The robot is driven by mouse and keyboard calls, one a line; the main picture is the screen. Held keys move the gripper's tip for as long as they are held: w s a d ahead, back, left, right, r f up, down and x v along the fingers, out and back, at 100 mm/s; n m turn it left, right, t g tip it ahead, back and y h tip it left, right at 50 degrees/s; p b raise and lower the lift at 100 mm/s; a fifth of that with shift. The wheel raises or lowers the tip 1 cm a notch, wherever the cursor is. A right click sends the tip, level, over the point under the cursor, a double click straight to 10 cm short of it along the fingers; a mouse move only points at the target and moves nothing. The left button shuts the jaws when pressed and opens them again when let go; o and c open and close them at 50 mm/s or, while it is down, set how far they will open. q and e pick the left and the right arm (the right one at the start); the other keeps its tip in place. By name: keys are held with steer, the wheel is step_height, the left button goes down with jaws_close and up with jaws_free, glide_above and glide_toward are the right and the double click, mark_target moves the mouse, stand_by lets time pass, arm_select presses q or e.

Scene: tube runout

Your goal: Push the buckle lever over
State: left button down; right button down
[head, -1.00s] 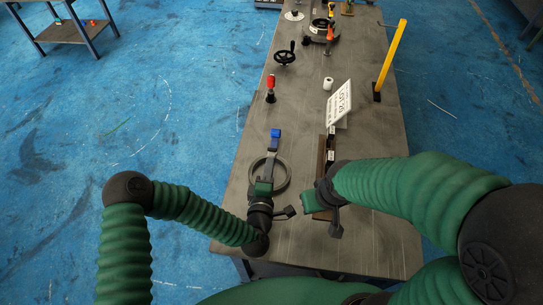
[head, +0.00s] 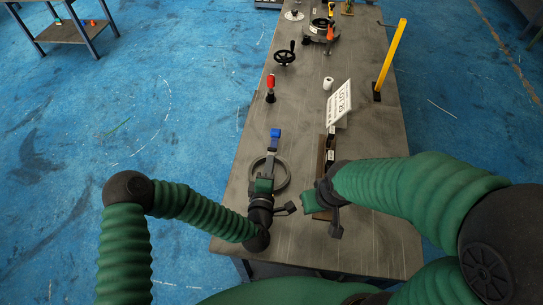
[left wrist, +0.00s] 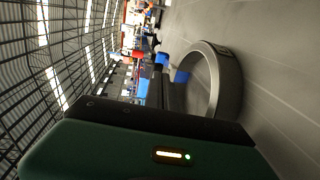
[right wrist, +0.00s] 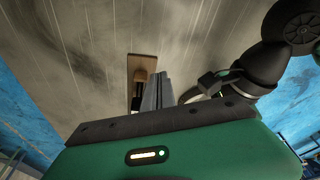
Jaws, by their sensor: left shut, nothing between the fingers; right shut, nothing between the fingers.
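A round grey metal band (head: 288,178) stands on the near part of the bench; it shows large in the left wrist view (left wrist: 232,80). A blue-tipped piece (head: 275,133), apparently the buckle lever, lies just beyond it. Blue parts also show beside the band in the left wrist view (left wrist: 182,76). My left gripper (head: 270,158) is shut and empty, over the left side of the band and pointing toward the blue tip. I cannot tell whether they touch. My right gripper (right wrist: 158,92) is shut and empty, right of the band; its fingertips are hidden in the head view.
A red-handled piece (head: 270,82), a black handwheel (head: 285,56), a white roll (head: 328,84) and a yellow post (head: 391,58) stand farther back. The bench (head: 235,205) is clear at its near left.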

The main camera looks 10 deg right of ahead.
arm_select(q)
steer(key=shift+x, duration=0.95)
arm_select(e)
steer(key=shift+f, duration=0.15)
arm_select(q)
steer(key=shift+r, duration=0.2)
steer(key=shift+s+a+f, duration=0.15)
steer(key=shift+s+a, duration=0.1)
steer(key=shift+s, duration=0.35)
steer(key=shift+s+a+f, duration=0.15)
steer(key=shift+s+a, duration=0.1)
steer(key=shift+s, duration=0.35)
steer(key=shift+s+a+f, duration=0.15)
steer(key=shift+s+a, duration=0.1)
steer(key=shift+s, duration=0.4)
